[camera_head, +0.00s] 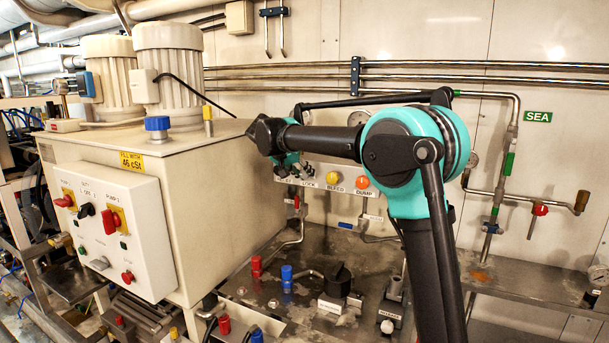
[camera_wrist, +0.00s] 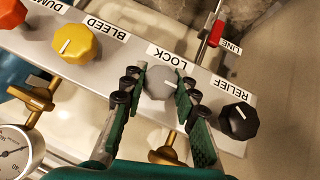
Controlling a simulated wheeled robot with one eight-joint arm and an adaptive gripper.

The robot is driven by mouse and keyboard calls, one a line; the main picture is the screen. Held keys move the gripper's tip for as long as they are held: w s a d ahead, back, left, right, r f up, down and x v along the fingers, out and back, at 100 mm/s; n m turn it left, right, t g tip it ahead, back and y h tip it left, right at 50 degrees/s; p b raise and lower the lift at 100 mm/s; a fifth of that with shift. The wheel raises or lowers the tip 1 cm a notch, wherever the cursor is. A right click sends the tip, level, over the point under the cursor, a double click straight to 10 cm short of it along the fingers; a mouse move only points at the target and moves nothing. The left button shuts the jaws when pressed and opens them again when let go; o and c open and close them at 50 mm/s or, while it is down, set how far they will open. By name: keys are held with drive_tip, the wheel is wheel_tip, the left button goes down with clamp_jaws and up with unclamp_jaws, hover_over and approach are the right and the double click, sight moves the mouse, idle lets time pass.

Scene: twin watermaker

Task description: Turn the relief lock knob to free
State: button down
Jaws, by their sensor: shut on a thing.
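The grey lock knob (camera_wrist: 160,84) sits on a light panel strip under the label LOCK in the wrist view. A pale pointer mark shows on its face, towards its right side. My gripper (camera_wrist: 161,92) has one green finger on each side of the knob and is shut on it. In the head view my gripper (camera_head: 291,164) is at the panel strip, and the lock knob is hidden behind it. The black relief knob (camera_wrist: 239,121) is just right of the right finger, with a white pointer line.
Left of the lock knob are the yellow bleed knob (camera_wrist: 76,44) and the orange dump knob (camera_wrist: 14,72). A red line valve handle (camera_wrist: 216,33) is above right. A pressure gauge (camera_wrist: 14,150) is at lower left. A large tank (camera_head: 215,200) stands close left of my arm.

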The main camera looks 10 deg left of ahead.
idle(0.4)
drive_tip(key=c, duration=1.1)
unclamp_jaws()
drive_tip(key=shift+c, duration=0.2)
drive_tip(key=v, duration=1.2)
drive_tip(key=shift+a, duration=0.1)
